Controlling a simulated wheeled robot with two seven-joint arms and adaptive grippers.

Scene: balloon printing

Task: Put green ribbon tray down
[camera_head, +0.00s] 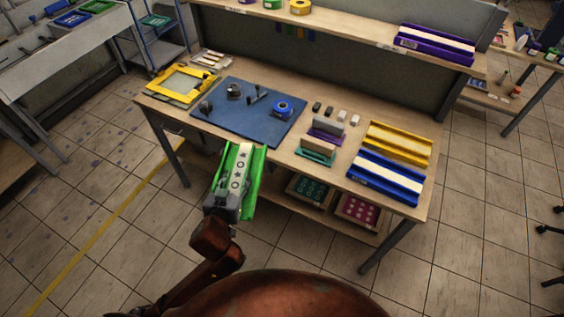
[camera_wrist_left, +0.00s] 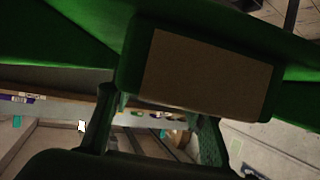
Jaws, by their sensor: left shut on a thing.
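The green ribbon tray (camera_head: 255,180) is a long narrow tray with green sides and a pale strip with dark printed shapes along its middle. My left gripper (camera_head: 226,201) is shut on its near end and holds it in front of the table's front edge. In the left wrist view the green tray (camera_wrist_left: 135,50) fills the top, with a brown panel on its underside or end, close to the fingers. The wooden table (camera_head: 245,152) stands beyond the tray. My right gripper is in neither view.
A blue mat (camera_head: 240,122) with small tools lies at the table's middle left. A yellow frame (camera_head: 166,92) is at its left end. Blue (camera_head: 385,178) and yellow (camera_head: 400,143) trays lie at the right. A purple tray (camera_head: 437,46) sits on the upper shelf.

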